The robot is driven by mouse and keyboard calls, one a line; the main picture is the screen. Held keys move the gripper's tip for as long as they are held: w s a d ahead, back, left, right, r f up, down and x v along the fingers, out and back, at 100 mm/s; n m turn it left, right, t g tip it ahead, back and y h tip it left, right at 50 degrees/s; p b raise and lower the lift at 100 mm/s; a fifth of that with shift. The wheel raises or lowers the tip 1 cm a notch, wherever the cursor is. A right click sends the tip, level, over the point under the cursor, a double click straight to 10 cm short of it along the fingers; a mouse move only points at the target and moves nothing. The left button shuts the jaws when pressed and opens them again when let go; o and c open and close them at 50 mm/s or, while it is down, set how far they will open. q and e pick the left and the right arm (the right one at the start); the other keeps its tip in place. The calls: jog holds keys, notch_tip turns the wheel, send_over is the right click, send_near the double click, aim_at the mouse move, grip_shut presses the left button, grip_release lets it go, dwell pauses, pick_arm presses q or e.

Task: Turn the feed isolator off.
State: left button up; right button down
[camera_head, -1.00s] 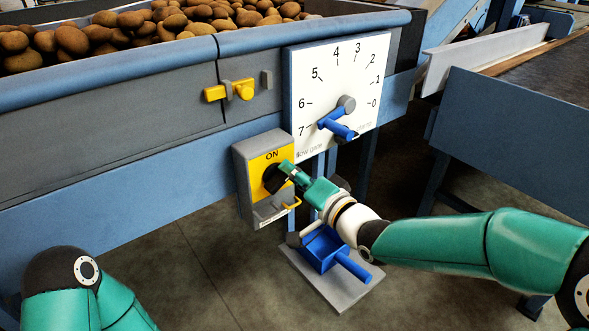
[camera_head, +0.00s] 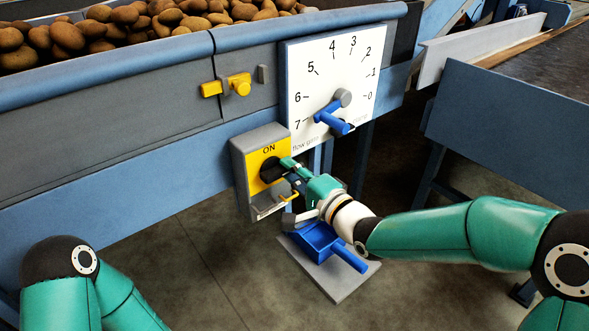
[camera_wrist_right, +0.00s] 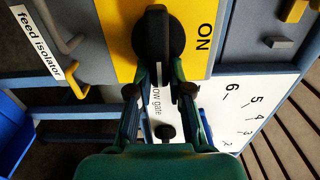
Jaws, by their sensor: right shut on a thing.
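The feed isolator is a grey box (camera_head: 241,165) with a yellow face (camera_head: 257,184) marked ON, on the machine's front. Its round black knob (camera_head: 268,165) is partly hidden by my right gripper (camera_head: 284,172). In the right wrist view the knob (camera_wrist_right: 153,35) has a raised black grip bar, and the fingers (camera_wrist_right: 160,88) are shut on its near end. The bar lies lengthwise in that view, pointing toward my palm. The label "feed isolator" (camera_wrist_right: 40,42) shows there too. Only a part of my left arm shows at the lower left; its gripper is out of view.
A white dial plate (camera_head: 313,75) with a blue flow gate lever (camera_head: 333,121) stands just right of the isolator. A yellow latch (camera_head: 238,86) is above. A yellow hook (camera_head: 289,197) hangs near my fingers. A blue pedal-like part (camera_head: 320,243) on a grey plate is below.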

jog(key=shift+w+d, duration=0.1)
jog(key=shift+d, duration=0.1)
jog(key=c, duration=1.2)
grip_release()
jog(key=shift+w, duration=0.1)
jog(key=shift+o, duration=0.6)
jog(key=shift+a, duration=0.1)
jog(key=shift+f, duration=0.1)
jog(key=v, duration=1.2)
